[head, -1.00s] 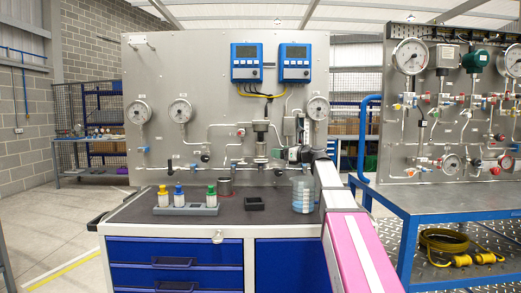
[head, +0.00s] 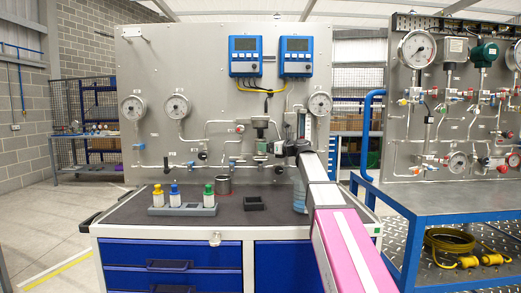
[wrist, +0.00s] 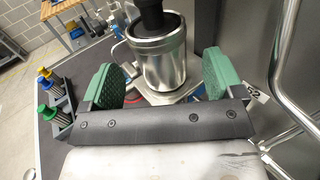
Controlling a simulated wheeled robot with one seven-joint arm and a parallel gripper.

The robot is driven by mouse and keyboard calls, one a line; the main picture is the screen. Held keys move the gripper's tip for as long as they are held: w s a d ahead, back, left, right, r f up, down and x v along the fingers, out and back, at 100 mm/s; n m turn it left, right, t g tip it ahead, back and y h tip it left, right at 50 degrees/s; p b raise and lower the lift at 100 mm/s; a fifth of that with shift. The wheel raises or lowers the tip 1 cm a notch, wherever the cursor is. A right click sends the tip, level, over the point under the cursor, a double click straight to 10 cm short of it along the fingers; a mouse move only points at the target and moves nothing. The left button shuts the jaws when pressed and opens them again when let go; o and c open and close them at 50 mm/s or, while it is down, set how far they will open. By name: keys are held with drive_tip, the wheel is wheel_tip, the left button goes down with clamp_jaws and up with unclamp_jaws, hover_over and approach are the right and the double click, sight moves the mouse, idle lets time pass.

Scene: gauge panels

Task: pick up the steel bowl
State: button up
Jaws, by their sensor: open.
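A small open steel bowl (head: 223,184) stands upright on the dark bench top, behind the rack of capped bottles. My gripper (head: 269,147) is in front of the panel, higher than the bench top and to the right of this bowl. In the wrist view my gripper (wrist: 163,79) is open, its two green pads wide apart with nothing held. A shiny steel cylinder (wrist: 165,68) with a dark top and a black stem shows beyond and between the pads, apart from them. I cannot tell whether it is the same bowl or a panel fitting.
A grey rack (head: 183,210) holds bottles with yellow, blue and green caps. A small black tray (head: 254,203) lies to its right. A clear bluish container (head: 299,195) stands partly behind my arm. The gauge panel (head: 210,80) with its pipes rises close behind.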

sight(261, 141)
drive_tip(key=x, duration=0.4)
drive_tip(key=shift+r, duration=0.15)
drive_tip(key=c, duration=1.1)
drive_tip(key=shift+c, duration=0.2)
drive_tip(key=shift+r, duration=0.1)
drive_tip(key=shift+r, duration=0.75)
drive_tip(key=v, duration=1.8)
drive_tip(key=s, duration=0.9)
